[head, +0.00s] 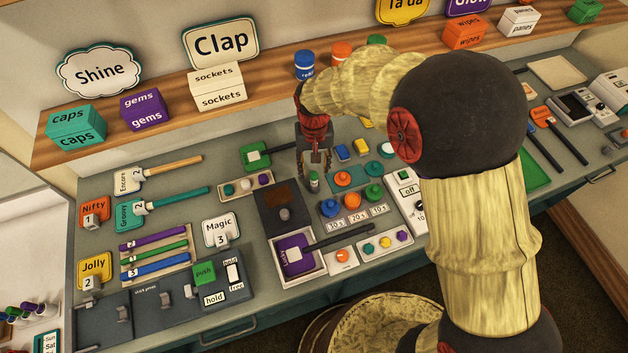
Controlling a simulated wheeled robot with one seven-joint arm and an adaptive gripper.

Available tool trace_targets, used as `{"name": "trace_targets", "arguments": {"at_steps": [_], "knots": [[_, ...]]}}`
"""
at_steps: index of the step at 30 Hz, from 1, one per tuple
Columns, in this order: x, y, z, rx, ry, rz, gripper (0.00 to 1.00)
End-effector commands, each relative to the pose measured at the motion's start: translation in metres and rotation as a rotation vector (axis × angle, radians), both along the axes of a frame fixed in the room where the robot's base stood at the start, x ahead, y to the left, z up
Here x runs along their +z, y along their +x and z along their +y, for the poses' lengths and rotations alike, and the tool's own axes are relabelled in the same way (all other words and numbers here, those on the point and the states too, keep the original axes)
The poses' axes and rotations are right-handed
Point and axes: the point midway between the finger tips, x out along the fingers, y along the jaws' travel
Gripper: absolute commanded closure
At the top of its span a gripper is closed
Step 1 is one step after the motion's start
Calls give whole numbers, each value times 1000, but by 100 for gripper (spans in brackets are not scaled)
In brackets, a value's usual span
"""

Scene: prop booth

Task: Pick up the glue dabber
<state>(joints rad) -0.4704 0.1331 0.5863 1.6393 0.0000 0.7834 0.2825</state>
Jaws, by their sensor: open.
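My gripper (315,168) points down over the middle of the bench, with its fingers apart. A small upright piece with a green top and pale body (314,183) is right below or between the fingertips; it looks like the glue dabber, but it is too small to be sure. I cannot tell whether the fingers touch it. The fingers and wrist hide part of the area around it.
A dark box with a grey knob (284,214) stands left of the gripper. A white tray (304,268) with a purple paddle is in front. A wooden shelf (160,115) runs behind.

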Motion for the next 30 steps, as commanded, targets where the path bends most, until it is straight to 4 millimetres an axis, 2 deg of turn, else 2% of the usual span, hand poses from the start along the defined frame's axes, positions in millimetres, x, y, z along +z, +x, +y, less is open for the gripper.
{"name": "trace_targets", "arguments": {"at_steps": [11,18,30], "knots": [[-46,-7,0,0,-1,2,59],[-48,-6,0,0,0,-1,59],[-47,-6,0,0,0,0,82]]}}
